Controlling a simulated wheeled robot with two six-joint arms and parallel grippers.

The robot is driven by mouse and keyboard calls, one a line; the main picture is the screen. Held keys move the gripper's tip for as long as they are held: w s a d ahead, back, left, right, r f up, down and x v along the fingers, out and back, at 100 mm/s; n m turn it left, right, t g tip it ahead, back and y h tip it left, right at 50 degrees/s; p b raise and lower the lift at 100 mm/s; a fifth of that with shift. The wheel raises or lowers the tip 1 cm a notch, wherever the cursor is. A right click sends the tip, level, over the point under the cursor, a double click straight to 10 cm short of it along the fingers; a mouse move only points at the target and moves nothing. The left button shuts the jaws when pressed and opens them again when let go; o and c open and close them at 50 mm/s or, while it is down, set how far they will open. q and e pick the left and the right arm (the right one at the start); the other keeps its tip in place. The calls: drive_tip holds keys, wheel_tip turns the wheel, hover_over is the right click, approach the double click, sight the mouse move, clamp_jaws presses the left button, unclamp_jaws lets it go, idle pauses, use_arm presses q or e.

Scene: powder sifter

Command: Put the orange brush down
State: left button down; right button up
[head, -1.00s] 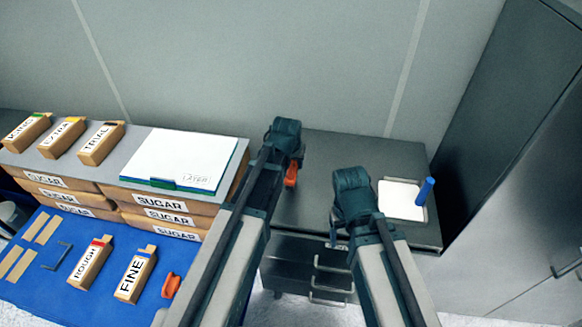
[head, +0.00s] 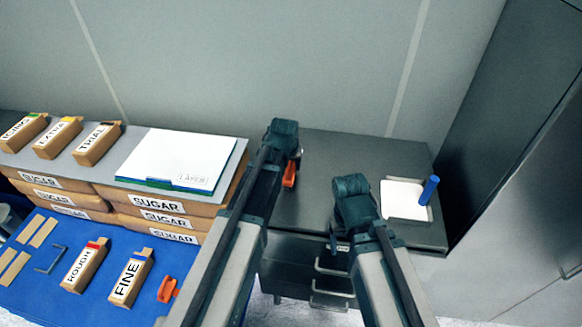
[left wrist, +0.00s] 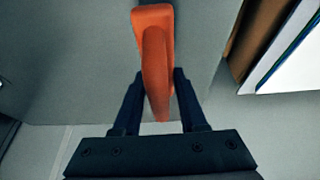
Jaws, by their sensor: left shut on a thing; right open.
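The orange brush (head: 290,174) shows in the head view beside the end of my left arm, over the left part of the dark cabinet top. In the left wrist view the orange brush (left wrist: 153,50) sits between the two fingers of my left gripper (left wrist: 158,100), which is shut on it. My left gripper (head: 287,155) is largely hidden by its own wrist in the head view. My right gripper (head: 342,240) is open over the front edge of the cabinet top, mostly hidden behind its wrist. A second orange item (head: 167,289) lies on the blue surface at lower left.
The dark cabinet top (head: 335,160) is bare behind the arms. A white square tray (head: 402,196) with a blue cylinder (head: 429,190) is at its right. A tall grey cabinet (head: 500,190) is at right.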

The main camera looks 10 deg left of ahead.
use_arm(q)
drive_tip(key=shift+f, duration=0.2)
drive_tip(key=shift+c, duration=2.3)
unclamp_jaws()
drive_tip(key=shift+r, duration=0.15)
drive_tip(key=p+v, duration=1.1)
drive_tip(key=v, duration=0.1)
drive_tip(key=shift+r, duration=0.1)
drive_tip(key=s+d+f+m+g+b, duration=0.1)
drive_tip(key=s+d, duration=0.3)
drive_tip(key=s, duration=0.6)
drive_tip(key=s+d+f+m+g+y+b, duration=0.1)
drive_tip(key=s+d+f+m+g+b, duration=0.1)
drive_tip(key=s, duration=0.8)
drive_tip(key=shift+s+d+f+m+g, duration=0.25)
drive_tip(key=shift+d+f+m+g, duration=0.25)
drive_tip(key=shift+d+f+g, duration=0.45)
